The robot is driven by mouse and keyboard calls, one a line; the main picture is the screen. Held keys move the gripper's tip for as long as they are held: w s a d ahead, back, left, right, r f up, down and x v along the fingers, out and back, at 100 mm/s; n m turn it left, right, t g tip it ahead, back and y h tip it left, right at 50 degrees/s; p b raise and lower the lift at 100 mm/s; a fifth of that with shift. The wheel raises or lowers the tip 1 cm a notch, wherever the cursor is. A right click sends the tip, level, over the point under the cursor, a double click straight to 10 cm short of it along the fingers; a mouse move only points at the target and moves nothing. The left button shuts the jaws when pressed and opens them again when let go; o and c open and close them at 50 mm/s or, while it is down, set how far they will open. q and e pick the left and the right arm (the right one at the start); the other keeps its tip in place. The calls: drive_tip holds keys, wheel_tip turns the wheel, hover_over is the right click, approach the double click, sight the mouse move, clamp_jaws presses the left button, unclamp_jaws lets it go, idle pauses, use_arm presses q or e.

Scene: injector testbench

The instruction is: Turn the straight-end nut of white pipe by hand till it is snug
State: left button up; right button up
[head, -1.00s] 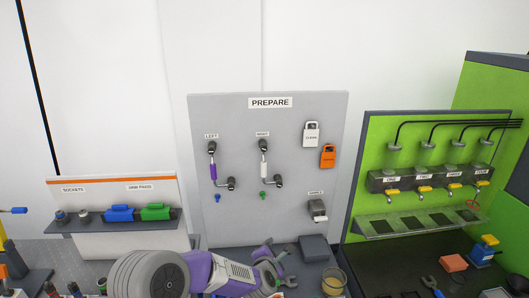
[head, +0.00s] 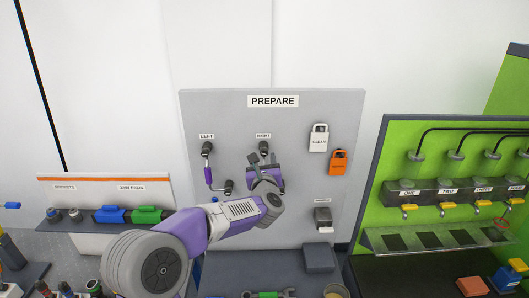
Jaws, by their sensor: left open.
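The grey PREPARE panel (head: 228,117) carries two pipe positions, LEFT and RIGHT. The white pipe belongs to the RIGHT position; my left gripper and forearm cover nearly all of it, and its nut cannot be made out. The dark upper fitting (head: 264,147) of that position shows just above my fingertips. My left gripper (head: 263,160) points up at the panel in front of the white pipe, with its fingers apart. Whether it touches the pipe cannot be told. My right gripper is out of view.
The purple pipe (head: 208,174) hangs left of my gripper. A CLEAN tag (head: 318,138) and an orange tag (head: 338,162) hang to the right. A wrench (head: 268,294) lies on the bench below. The green test stand (head: 393,135) stands at right.

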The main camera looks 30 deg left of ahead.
sight(264, 154)
use_arm(q)
drive_tip(key=x, duration=0.3)
drive_tip(key=shift+w+d+f+p, duration=0.15)
drive_tip(key=shift+d+p, duration=0.1)
drive_tip(key=shift+p, duration=0.1)
drive_tip(key=shift+a, duration=0.15)
drive_tip(key=shift+w, duration=0.1)
drive_tip(key=shift+c, duration=0.6)
clamp_jaws()
